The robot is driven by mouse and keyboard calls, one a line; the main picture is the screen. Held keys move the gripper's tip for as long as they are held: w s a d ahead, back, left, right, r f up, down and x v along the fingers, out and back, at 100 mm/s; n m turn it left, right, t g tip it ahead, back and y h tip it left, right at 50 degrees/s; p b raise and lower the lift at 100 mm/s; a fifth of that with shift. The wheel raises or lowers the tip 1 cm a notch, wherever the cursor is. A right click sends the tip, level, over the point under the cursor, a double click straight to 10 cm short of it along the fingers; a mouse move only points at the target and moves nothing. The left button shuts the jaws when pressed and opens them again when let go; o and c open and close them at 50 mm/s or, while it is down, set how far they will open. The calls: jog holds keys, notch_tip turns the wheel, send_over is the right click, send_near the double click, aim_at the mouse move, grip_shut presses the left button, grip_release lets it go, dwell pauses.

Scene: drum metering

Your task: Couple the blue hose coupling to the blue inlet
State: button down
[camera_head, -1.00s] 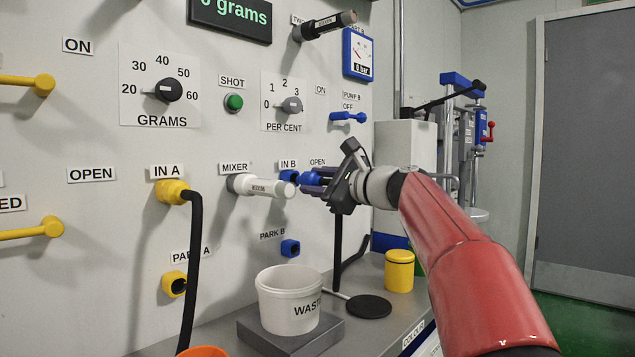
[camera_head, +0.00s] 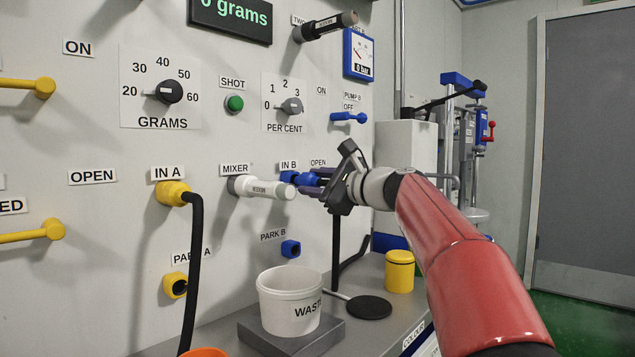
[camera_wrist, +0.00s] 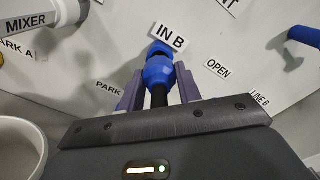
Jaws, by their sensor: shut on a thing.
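My gripper (camera_head: 318,184) is shut on the blue hose coupling (camera_head: 308,180), holding it right in front of the panel at the IN B label. In the wrist view the coupling (camera_wrist: 158,72) sits between my two purple fingers, with its black hose trailing back under the gripper. The blue inlet (camera_head: 288,177) lies directly ahead of the coupling, under IN B; it also shows in the wrist view (camera_wrist: 160,48). The two look lined up and very close; whether they touch or are seated cannot be told.
The white mixer tube (camera_head: 262,188) juts out just left of the inlet. The blue PARK B socket (camera_head: 290,248) is below. A white waste bucket (camera_head: 290,300) stands on a grey block, with a yellow jar (camera_head: 399,271) to its right.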

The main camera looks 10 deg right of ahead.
aim_at(319, 183)
jog(key=shift+p+x, duration=0.7)
jog(key=shift+x, duration=0.6)
jog(key=c, duration=0.9)
grip_release()
jog(key=shift+b+v, duration=0.9)
jog(key=shift+v, duration=3)
